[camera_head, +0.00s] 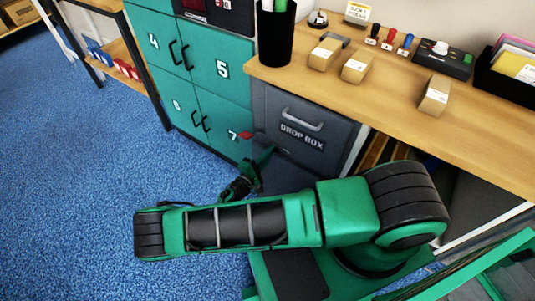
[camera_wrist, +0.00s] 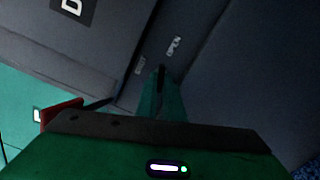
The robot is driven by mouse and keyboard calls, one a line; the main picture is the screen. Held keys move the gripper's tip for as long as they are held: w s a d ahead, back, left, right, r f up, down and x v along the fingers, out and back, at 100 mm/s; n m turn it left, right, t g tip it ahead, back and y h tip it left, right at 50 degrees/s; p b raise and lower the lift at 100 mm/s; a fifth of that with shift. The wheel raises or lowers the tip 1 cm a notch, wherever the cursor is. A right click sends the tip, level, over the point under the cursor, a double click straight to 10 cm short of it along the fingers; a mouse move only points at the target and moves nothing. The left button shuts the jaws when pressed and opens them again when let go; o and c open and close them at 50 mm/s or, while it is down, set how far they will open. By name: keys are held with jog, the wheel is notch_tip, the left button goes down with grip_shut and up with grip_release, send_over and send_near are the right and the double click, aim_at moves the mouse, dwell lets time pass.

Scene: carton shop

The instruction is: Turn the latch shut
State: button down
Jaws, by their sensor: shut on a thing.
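The dark grey drop box (camera_head: 301,135) stands below the counter, with a handle and a "DROP BOX" label on its front. Its lower front carries two small labels in the wrist view; one reads "OPEN" (camera_wrist: 173,46), the other is too blurred to read surely. My gripper (camera_wrist: 160,78) is shut at the box front just below these labels, its green finger pointing at them. The latch is mostly hidden by the gripper, so its exact angle cannot be told.
Teal lockers (camera_head: 222,72) with black handles stand directly left of the box. The wooden counter (camera_head: 400,82) above holds small cartons (camera_head: 356,66), stamps, a black pen cup (camera_head: 276,35) and a card reader-like device (camera_head: 443,59). Blue carpet (camera_head: 80,170) lies open at left.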

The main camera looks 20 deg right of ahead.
jog(key=n, duration=0.9)
jog(key=d+n, duration=0.1)
jog(key=n, duration=0.4)
jog(key=shift+s, duration=0.1)
jog(key=shift+r, duration=0.1)
dwell(0.5)
jog(key=c, duration=1.9)
grip_release()
jog(key=shift+a, duration=0.1)
jog(key=shift+o, duration=0.2)
jog(key=shift+a, duration=0.2)
jog(key=v, duration=1.1)
jog(key=shift+f, duration=0.25)
